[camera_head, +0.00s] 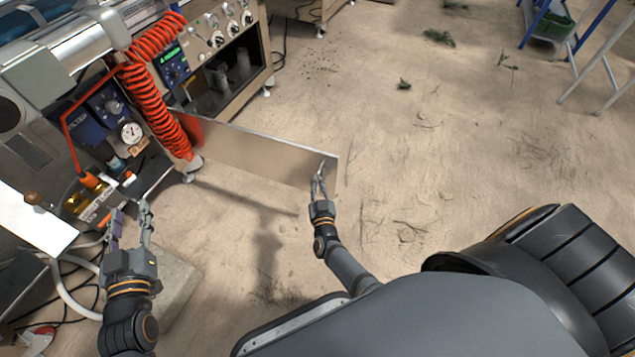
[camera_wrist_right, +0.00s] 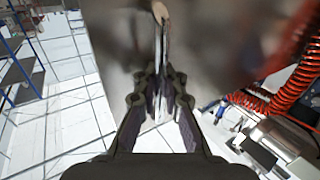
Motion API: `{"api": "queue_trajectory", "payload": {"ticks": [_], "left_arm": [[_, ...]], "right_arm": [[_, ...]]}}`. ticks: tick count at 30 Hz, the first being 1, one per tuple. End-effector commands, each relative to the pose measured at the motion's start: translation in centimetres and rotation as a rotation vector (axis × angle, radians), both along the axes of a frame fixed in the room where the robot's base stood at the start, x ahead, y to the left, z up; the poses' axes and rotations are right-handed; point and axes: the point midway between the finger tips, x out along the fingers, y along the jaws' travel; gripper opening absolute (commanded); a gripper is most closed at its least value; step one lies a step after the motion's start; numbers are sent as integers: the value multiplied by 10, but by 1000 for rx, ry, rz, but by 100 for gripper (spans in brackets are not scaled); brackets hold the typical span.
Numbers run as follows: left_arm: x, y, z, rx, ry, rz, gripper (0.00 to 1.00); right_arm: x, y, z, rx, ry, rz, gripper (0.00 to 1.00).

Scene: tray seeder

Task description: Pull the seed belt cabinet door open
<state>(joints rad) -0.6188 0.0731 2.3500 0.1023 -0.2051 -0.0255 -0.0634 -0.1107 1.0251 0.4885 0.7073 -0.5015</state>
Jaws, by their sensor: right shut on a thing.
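The cabinet door (camera_head: 250,150) is a flat metal panel in the head view. It stands swung out from the machine, reaching right over the floor. My right gripper (camera_head: 320,172) is at the door's far right end, shut on it. In the right wrist view the fingers (camera_wrist_right: 161,85) close around a thin upright edge, and the metal panel (camera_wrist_right: 215,45) fills the upper middle. Whether they hold a handle or the edge itself is hard to tell. My left gripper (camera_head: 130,218) is open and empty at the lower left, in front of the machine.
The seeder machine (camera_head: 235,70) stands at the upper left with an open compartment, knobs and a gauge (camera_head: 131,132). A coiled red hose (camera_head: 150,90) hangs near the door's machine-side end. Cables lie at the lower left.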

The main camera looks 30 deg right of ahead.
Motion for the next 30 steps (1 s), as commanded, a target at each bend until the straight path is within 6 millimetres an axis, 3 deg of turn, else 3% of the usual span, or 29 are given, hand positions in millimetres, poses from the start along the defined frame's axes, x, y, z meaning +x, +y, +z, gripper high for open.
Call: {"api": "queue_trajectory", "payload": {"ticks": [3,4,6,20,23,30], "left_arm": [[0,0,0,0,0,0,40],[0,0,0,0,0,0,40],[0,0,0,0,0,0,40],[-1,0,-3,-1,6,1,40],[-1,0,-3,-1,6,1,40],[0,0,-1,-1,3,0,40]], "right_arm": [[-5,-5,-3,-4,3,-7,0],[-5,-5,-3,-4,3,-7,10],[-5,-4,-3,-4,6,-6,19],[-3,-1,-2,-1,3,-2,20],[-13,2,-3,1,5,-2,20],[-57,15,-3,-1,6,-4,20]]}}
